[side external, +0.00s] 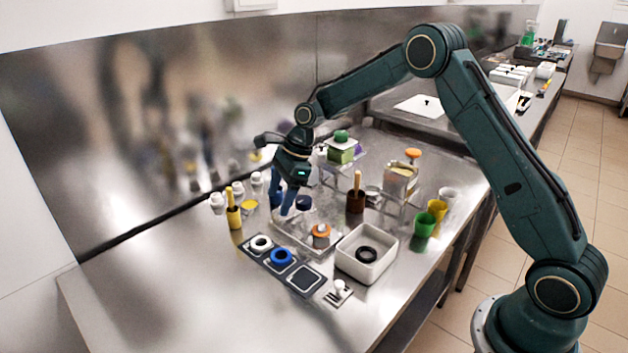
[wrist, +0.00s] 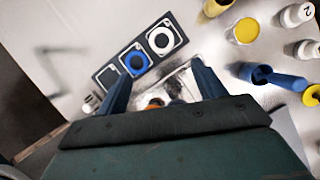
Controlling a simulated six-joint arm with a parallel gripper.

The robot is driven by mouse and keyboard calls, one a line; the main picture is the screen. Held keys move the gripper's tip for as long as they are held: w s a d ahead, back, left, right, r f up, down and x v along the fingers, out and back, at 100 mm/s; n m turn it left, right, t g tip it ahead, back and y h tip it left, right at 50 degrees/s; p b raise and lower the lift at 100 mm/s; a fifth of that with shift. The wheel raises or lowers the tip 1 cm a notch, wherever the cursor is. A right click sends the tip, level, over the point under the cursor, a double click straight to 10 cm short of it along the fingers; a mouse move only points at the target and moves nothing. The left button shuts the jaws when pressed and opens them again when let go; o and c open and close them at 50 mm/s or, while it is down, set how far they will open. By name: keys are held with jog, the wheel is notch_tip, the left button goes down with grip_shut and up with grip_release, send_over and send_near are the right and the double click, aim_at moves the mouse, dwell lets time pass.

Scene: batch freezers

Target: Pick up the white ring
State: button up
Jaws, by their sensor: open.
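The white ring (side external: 261,243) lies on the left square of a dark strip (side external: 306,279) on the steel counter. It also shows in the wrist view (wrist: 162,40), on the end square nearest the yellow things. A blue ring (side external: 281,256) lies on the middle square, and the third square is bare. My gripper (side external: 286,206) points down above the counter, behind the strip and apart from the white ring. Its blue fingers are spread in the wrist view (wrist: 160,85), with no object held between them.
A clear tray (side external: 290,238) with an orange-topped piece (side external: 321,232) lies behind the strip. A white box (side external: 366,262) holding a black ring stands right of it. A yellow holder (side external: 234,216) stands left of my gripper. The counter's front left is clear.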

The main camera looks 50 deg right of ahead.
send_near(263, 236)
jog(key=a+f, duration=0.1)
jog(key=s+a+f, duration=0.1)
jog(key=shift+s+a+f, duration=0.25)
jog(key=shift+a+f, duration=0.05)
jog(key=shift+a, duration=0.1)
jog(key=shift+f, duration=0.1)
jog(key=shift+w+x, duration=0.15)
jog(key=shift+x, duration=1.15)
jog(key=shift+w+x, duration=0.15)
jog(key=shift+x, duration=1.15)
jog(key=c, duration=1.1)
jog(key=shift+o, duration=0.2)
notch_tip(263, 236, up, 10)
